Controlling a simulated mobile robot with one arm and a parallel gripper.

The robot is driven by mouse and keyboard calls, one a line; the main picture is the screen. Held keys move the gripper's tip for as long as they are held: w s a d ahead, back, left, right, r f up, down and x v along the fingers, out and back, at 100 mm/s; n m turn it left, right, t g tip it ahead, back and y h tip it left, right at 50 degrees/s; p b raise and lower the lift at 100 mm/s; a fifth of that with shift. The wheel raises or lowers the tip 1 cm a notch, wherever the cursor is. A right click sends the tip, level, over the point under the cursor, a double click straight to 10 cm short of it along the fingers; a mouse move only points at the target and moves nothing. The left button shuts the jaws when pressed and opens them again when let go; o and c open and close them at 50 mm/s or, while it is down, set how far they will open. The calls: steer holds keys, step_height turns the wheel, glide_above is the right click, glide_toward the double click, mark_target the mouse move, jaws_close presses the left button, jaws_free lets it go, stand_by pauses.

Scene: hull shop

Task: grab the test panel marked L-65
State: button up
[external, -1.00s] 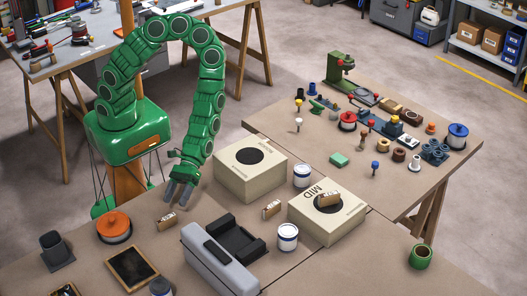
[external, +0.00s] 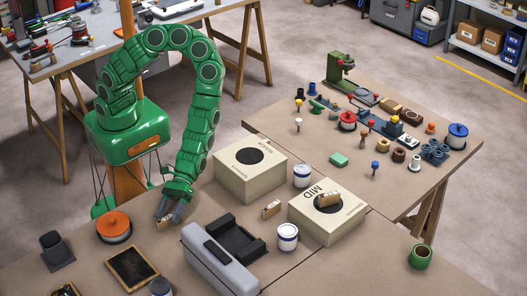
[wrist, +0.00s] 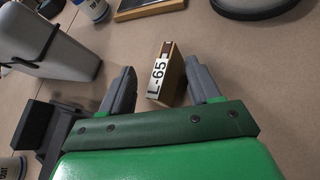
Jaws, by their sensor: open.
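The test panel marked L-65 (wrist: 168,76) is a small wooden block with a white label, standing on the tan bench between my gripper's fingers in the wrist view. In the external view it (external: 163,223) is partly hidden behind the fingers. My gripper (wrist: 161,83) is open, with one grey finger on each side of the panel and a visible gap on both sides. It also shows in the external view (external: 169,210), pointing down at the bench. Similar small panels stand by the can (external: 271,209) and on the MID box (external: 330,199); their marks are too small to read.
A grey and black device (external: 222,255) stands close to the right of my gripper. An orange-lidded round container (external: 114,225) and a dark framed plate (external: 132,267) lie to the left. A large cream box (external: 249,172) stands behind to the right.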

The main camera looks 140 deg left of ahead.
jaws_close()
stand_by(0.4)
step_height(320, 180, up, 10)
stand_by(0.8)
